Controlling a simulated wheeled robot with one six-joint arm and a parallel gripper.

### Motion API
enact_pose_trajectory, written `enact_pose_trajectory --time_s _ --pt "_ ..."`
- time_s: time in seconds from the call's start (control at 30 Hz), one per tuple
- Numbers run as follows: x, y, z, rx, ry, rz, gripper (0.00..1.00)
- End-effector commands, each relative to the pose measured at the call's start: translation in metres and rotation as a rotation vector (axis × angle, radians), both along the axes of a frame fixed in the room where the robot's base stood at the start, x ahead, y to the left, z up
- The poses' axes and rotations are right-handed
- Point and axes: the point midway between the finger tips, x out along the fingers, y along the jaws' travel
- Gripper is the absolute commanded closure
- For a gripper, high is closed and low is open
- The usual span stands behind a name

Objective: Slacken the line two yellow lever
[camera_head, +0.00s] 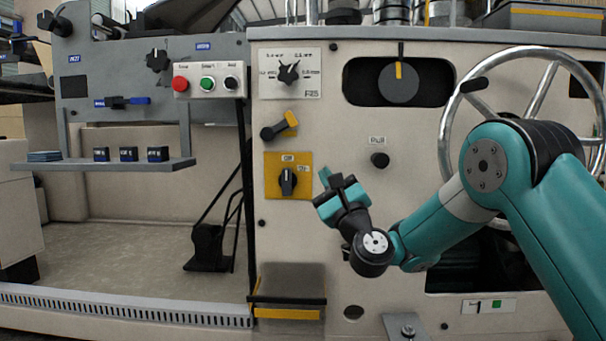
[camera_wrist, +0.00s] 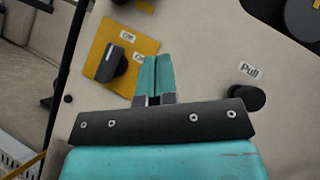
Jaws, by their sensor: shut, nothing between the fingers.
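A lever with a yellow handle (camera_head: 290,121) and a black pivot is on the cream machine panel, above the yellow switch plate. Its handle points up and to the right in the head view. No "line two" label is readable beside it. My gripper (camera_head: 327,181) is in front of the panel, below and to the right of the lever, apart from it. In the wrist view my gripper (camera_wrist: 156,62) has its two teal fingers together, with nothing between them. The lever is at most cut off at that view's top edge.
The yellow plate (camera_head: 273,191) carries a black rotary switch (camera_head: 288,181). A black "Pull" knob (camera_head: 380,160) is right of the gripper. A four-way selector (camera_head: 288,74) is above the lever. A large handwheel (camera_head: 446,125) stands at the right, behind my arm.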

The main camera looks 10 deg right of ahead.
Motion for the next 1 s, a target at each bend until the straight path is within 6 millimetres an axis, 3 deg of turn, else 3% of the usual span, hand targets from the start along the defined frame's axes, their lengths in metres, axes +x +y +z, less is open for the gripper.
enact_pose_trajectory --time_s 0.03,0.17,1.0 --pt "-0.001 -0.001 -0.010 0.023 -0.006 0.006 1.00" --pt "-0.001 -0.002 -0.008 0.054 -0.011 0.015 1.00" --pt "0.051 0.013 0.041 0.056 -0.009 0.015 1.00"
